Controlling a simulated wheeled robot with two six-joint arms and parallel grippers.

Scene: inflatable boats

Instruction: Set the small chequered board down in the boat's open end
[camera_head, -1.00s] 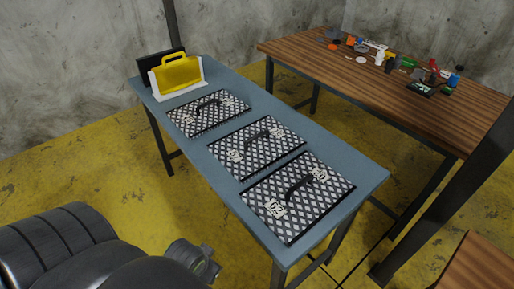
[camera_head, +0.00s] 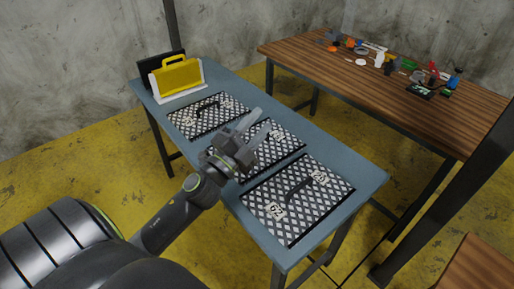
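Three black-and-white chequered boards with dark handles lie flat in a row on a blue-grey table. The smallest-looking board (camera_head: 190,123) is the far one. The middle board (camera_head: 285,147) is partly covered by my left gripper. The near board (camera_head: 320,210) looks largest and has number labels. My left gripper (camera_head: 262,122) is over the middle board in this view, its fingers apart with nothing seen between them. Whether it touches the board cannot be told. My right gripper is not in view. No boat can be made out.
The blue-grey table (camera_head: 364,180) also carries a yellow handled case (camera_head: 176,76) with white and black panels at its far end. A wooden table (camera_head: 400,110) at the right back holds several small items. A dark post (camera_head: 450,190) stands at the right.

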